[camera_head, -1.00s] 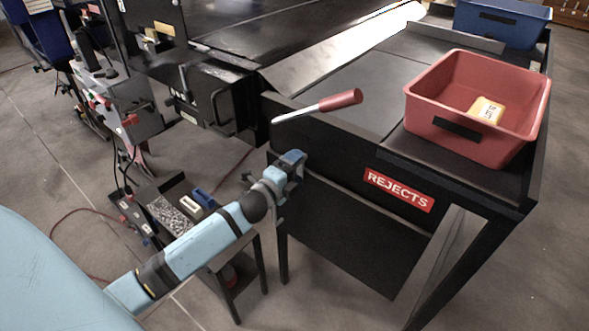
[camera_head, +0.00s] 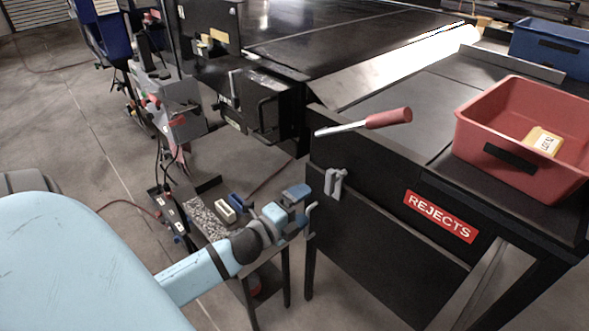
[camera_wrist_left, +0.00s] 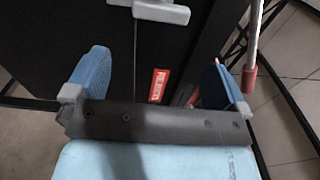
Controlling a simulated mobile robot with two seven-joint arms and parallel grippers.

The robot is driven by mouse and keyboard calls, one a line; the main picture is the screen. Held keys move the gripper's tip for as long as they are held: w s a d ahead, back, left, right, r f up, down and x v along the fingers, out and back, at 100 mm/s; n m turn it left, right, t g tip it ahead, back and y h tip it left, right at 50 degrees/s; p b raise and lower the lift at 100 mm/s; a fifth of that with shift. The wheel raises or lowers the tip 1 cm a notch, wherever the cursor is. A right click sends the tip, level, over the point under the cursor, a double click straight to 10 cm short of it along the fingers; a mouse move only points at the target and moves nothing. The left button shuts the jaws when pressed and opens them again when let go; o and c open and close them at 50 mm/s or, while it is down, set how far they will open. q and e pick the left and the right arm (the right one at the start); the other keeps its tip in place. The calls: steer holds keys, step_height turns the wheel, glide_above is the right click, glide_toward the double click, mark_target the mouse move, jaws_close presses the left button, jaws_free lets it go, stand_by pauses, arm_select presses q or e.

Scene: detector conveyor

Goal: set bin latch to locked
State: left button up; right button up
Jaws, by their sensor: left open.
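The grey bin latch (camera_head: 335,183) sits on the black front of the rejects station, left of the red REJECTS sign (camera_head: 440,216). In the left wrist view the pale latch (camera_wrist_left: 150,10) is at the top edge, partly cut off, its bar lying across a thin panel seam. My left gripper (camera_head: 303,204) is just left of and below the latch in the head view, apart from it. In the left wrist view its two blue fingers (camera_wrist_left: 155,75) are spread wide with nothing between them. My right gripper is out of view.
A lever with a red handle (camera_head: 388,117) sticks out above the latch. A red bin (camera_head: 480,138) holding a yellow package (camera_head: 543,141) stands on the station's top. A blue bin (camera_head: 550,50) is behind. A small side table (camera_head: 205,222) stands below left of my gripper.

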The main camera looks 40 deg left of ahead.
arm_select(q)
steer(key=shift+s, duration=1)
steer(key=s+d+f+n+g+p, duration=0.3)
steer(key=s+d+f+n+p, duration=0.1)
steer(key=d+n, duration=0.4)
steer(key=s+d+f+n+g+h+p, duration=0.1)
steer(key=s+d+f+n+g+p, duration=0.3)
steer(key=s+d+n+p, duration=0.3)
steer(key=shift+s+d+n+h+p, duration=0.3)
steer(key=shift+s+d+n, duration=0.3)
steer(key=shift+s+d, duration=0.45)
steer(key=shift+a, duration=0.15)
